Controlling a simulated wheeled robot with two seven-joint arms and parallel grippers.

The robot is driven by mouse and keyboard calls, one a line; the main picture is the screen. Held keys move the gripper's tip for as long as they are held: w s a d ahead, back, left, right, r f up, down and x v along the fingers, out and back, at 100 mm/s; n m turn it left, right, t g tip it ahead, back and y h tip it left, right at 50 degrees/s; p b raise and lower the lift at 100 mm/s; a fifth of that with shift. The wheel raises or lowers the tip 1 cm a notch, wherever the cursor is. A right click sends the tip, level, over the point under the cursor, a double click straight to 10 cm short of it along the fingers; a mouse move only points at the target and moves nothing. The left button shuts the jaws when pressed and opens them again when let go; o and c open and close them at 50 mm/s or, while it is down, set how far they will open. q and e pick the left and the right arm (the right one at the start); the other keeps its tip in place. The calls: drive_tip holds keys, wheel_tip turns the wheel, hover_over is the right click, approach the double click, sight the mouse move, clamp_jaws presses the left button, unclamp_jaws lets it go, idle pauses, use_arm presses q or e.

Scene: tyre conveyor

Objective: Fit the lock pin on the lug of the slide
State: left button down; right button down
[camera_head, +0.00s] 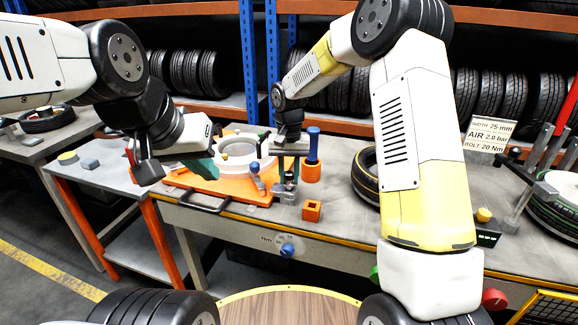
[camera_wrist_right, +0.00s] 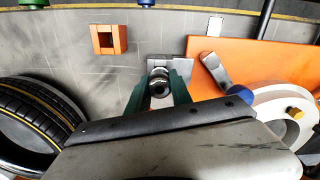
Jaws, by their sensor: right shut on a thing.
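My right gripper (camera_wrist_right: 160,92) is shut on a small metal part in the right wrist view, a round grey piece with a dark centre (camera_wrist_right: 159,84) between its green fingers. It could be the lock pin, but its full shape is hidden. A grey metal block (camera_wrist_right: 168,65) lies directly beyond the fingertips, beside the orange plate (camera_wrist_right: 262,60). I cannot tell whether the held part touches this block, or which piece is the lug. In the head view my right gripper (camera_head: 288,170) is over the bench's front. My left gripper (camera_head: 203,165) is above the orange plate (camera_head: 180,180); its opening is unclear.
A blue-knobbed lever (camera_head: 255,172) and a white ring (camera_head: 238,148) sit on the orange plate. A hollow orange block (camera_head: 312,210) is near the bench edge. A tyre (camera_head: 366,178) lies to the right.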

drive_tip(key=shift+f, duration=0.9)
drive_tip(key=c, duration=1.1)
unclamp_jaws()
drive_tip(key=shift+r, duration=3.9)
drive_tip(key=s+d+r+t, duration=0.2)
drive_tip(key=s+d+r, duration=0.3)
drive_tip(key=r, duration=0.3)
drive_tip(key=s+d+r+t, duration=0.1)
drive_tip(key=s+d+r, duration=0.1)
drive_tip(key=s, duration=0.5)
drive_tip(key=s+d+r+t+y, duration=0.1)
drive_tip(key=s+d, duration=0.3)
drive_tip(key=s, duration=0.3)
drive_tip(key=s+d+r+n+t+y, duration=0.1)
drive_tip(key=s+d+r+t, duration=0.1)
drive_tip(key=s, duration=0.5)
drive_tip(key=shift+s+d+r, duration=0.35)
drive_tip(key=shift+d, duration=0.25)
